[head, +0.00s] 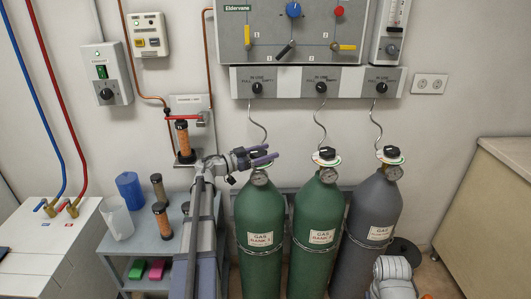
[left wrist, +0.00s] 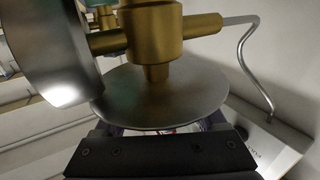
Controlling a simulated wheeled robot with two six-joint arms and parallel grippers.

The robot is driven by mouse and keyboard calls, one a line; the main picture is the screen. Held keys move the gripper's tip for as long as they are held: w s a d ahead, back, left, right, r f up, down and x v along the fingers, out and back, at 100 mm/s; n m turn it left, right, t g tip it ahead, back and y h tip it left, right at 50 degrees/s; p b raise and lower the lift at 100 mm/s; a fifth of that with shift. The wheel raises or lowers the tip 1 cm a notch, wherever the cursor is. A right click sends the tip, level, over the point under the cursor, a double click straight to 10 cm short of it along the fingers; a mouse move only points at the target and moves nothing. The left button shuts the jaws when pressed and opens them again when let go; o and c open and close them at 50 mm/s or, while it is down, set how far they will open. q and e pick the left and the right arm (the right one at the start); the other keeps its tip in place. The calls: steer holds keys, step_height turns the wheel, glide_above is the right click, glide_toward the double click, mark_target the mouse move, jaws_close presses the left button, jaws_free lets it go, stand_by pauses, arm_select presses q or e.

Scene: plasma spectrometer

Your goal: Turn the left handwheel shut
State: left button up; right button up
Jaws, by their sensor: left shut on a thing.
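The left handwheel (head: 258,166) sits on top of the left green gas cylinder (head: 260,215), partly hidden by my left gripper (head: 270,154). My left gripper reaches over it from the left, its purple fingers at the wheel. In the left wrist view the handwheel shows as a grey disc (left wrist: 160,97) on a brass valve (left wrist: 155,35), right at the gripper's dark body (left wrist: 160,153). The gripper is shut on the wheel; the fingertips are mostly hidden behind the disc. My right gripper is not in view.
A pressure gauge (head: 261,178) sits below the left wheel; its housing (left wrist: 45,45) is close in the wrist view. A middle green cylinder (head: 318,215) and a grey cylinder (head: 370,215) stand to the right. A small shelf (head: 130,244) is at left. The control panel (head: 290,35) hangs above.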

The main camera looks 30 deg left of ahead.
mark_target(251, 156)
stand_by(0.3)
arm_select(q)
steer(key=o, duration=1.3)
steer(key=shift+v, duration=3.95)
